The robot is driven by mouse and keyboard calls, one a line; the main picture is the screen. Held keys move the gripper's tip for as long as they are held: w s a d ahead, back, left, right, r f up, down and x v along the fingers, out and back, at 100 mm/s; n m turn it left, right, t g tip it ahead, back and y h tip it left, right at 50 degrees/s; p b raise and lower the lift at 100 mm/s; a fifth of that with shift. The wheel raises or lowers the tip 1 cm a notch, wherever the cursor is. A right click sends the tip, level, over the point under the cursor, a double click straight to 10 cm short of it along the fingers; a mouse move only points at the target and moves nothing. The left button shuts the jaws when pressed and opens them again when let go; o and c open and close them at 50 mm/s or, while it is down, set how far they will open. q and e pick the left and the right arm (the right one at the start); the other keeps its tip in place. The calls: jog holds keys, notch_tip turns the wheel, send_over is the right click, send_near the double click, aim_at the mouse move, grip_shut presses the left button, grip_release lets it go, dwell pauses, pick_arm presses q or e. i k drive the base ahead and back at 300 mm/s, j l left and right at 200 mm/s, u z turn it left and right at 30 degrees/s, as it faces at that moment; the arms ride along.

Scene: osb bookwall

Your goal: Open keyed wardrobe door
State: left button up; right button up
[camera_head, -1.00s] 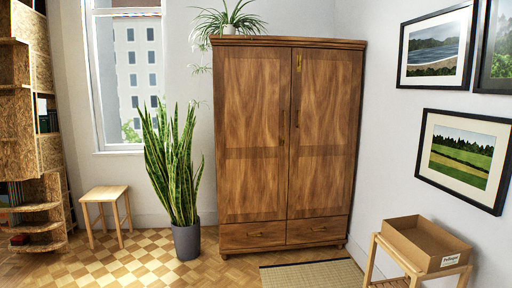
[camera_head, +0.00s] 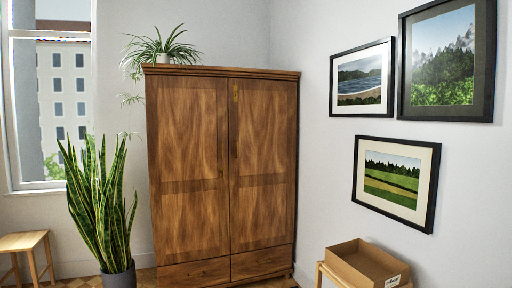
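The wooden wardrobe (camera_head: 188,128) stands against the wall in the middle of the head view, with both tall doors shut. Its right door (camera_head: 263,170) has a small brass-coloured piece, perhaps the key or lock (camera_head: 235,93), near its top left edge. Slim vertical handles seem to run along the middle seam, but they are hard to make out. Two drawers (camera_head: 262,262) sit below the doors. Neither of my grippers is in view.
A tall potted snake plant (camera_head: 100,205) stands left of the wardrobe, and a trailing plant (camera_head: 163,45) sits on top. A wooden stool (camera_head: 22,242) is at the far left. An open cardboard box (camera_head: 367,268) on a wooden stand is at the lower right, below framed pictures (camera_head: 397,182).

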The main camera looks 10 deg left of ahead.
aim_at(187, 122)
jog(key=i+j+z, duration=0.35)
jog(key=i, duration=0.35)
jog(key=i+j+z, duration=0.3)
jog(key=i+j, duration=0.35)
jog(key=j, duration=0.15)
